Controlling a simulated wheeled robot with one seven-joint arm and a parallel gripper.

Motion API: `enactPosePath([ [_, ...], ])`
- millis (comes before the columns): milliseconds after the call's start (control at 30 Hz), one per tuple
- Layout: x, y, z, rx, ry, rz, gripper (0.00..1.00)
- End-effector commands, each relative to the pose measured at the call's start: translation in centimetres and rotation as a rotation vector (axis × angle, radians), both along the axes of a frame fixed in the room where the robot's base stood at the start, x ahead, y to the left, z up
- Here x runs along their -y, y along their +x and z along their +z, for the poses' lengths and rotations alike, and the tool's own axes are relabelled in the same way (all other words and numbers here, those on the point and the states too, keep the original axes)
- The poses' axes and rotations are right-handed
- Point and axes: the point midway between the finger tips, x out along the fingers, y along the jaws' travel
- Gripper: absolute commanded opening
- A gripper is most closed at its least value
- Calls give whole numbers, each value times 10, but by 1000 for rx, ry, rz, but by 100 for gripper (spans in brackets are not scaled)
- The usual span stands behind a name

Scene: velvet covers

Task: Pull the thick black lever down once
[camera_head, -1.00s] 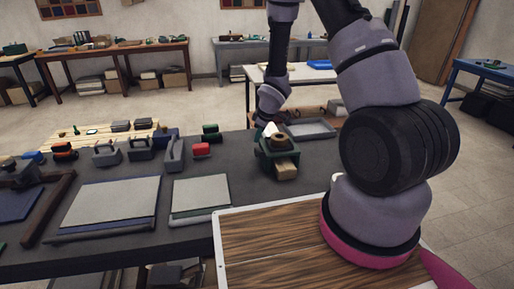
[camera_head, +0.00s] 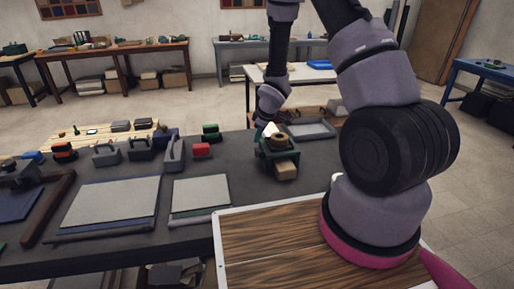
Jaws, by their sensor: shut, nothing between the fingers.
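A small green device (camera_head: 268,156) with a round brownish top stands at the right part of the dark workbench (camera_head: 120,250). A pale tan block (camera_head: 286,171) sticks out of its front. My gripper (camera_head: 263,123) is at the far side of the device, close to its top, pointing down. The fingers are small and dark here, and appear shut with nothing held. A small white piece shows beside them. I cannot clearly make out a thick black lever on the device; it may be hidden behind the device or my wrist. Contact cannot be told.
A grey tray (camera_head: 312,130) lies behind and right of the device. A red block (camera_head: 202,150), a green block (camera_head: 211,132) and several grey tools stand to its left. Two flat grey panels (camera_head: 201,194) (camera_head: 112,203) lie in front.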

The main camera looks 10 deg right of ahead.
Motion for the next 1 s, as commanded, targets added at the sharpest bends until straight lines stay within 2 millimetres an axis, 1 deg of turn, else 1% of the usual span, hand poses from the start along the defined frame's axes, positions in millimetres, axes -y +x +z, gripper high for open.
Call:
enactPosePath([
  [733, 0, 0, 0, 0, 0, 0, 0],
  [1000, 0, -3, -7, -1, -1, 1, 0],
])
